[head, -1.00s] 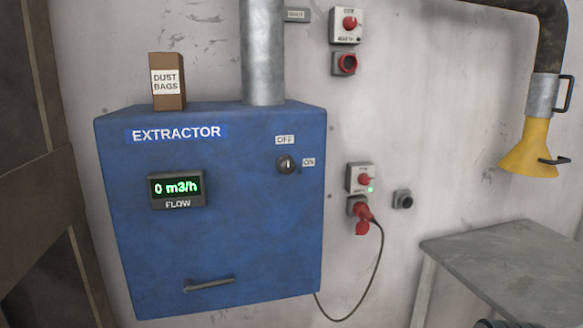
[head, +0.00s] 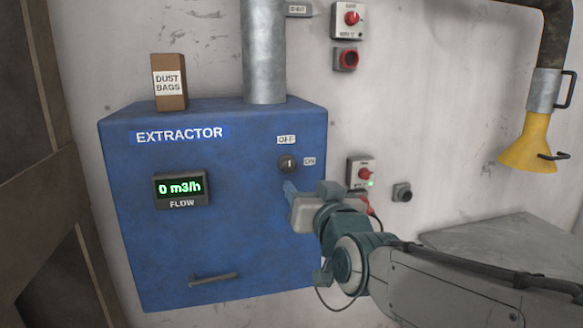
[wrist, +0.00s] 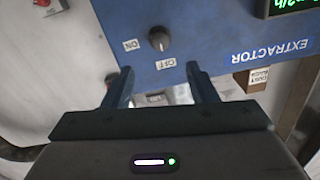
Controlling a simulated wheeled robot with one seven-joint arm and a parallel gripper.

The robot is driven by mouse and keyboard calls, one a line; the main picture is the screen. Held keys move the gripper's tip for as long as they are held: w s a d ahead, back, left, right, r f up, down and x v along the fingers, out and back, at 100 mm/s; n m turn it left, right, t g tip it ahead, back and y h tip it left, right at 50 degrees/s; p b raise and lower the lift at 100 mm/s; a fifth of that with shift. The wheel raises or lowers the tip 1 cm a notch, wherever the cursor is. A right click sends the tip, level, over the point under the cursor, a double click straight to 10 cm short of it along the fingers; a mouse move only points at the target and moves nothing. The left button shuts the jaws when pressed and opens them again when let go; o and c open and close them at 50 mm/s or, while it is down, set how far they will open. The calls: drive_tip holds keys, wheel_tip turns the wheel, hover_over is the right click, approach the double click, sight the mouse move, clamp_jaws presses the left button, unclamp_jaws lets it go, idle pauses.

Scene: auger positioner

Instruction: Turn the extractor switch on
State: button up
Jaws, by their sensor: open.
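The blue extractor cabinet (head: 230,240) hangs on the wall. Its switch is a small round dark knob (head: 287,163), with an OFF label (head: 286,140) above and an ON label (head: 309,161) to its right. Its pale pointer mark appears to point towards OFF. The flow display (head: 180,188) reads 0 m3/h. My gripper (head: 289,186) is just below the knob in the head view. In the upside-down wrist view, the knob (wrist: 159,40) lies beyond the fingertips of my open gripper (wrist: 160,70), roughly centred between them and apart from both. Nothing is between the fingers.
A dust bags box (head: 169,84) and a metal duct (head: 264,55) stand on the cabinet top. Wall switch boxes (head: 361,171) with a red plug and cable are right of the cabinet. A grey table (head: 490,240) and a yellow hood (head: 530,147) are further right.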

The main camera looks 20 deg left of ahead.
sight(290, 168)
drive_tip(key=p+x, duration=0.3)
drive_tip(key=x, duration=0.8)
drive_tip(key=shift+w+a, duration=0.2)
drive_tip(key=c, duration=1)
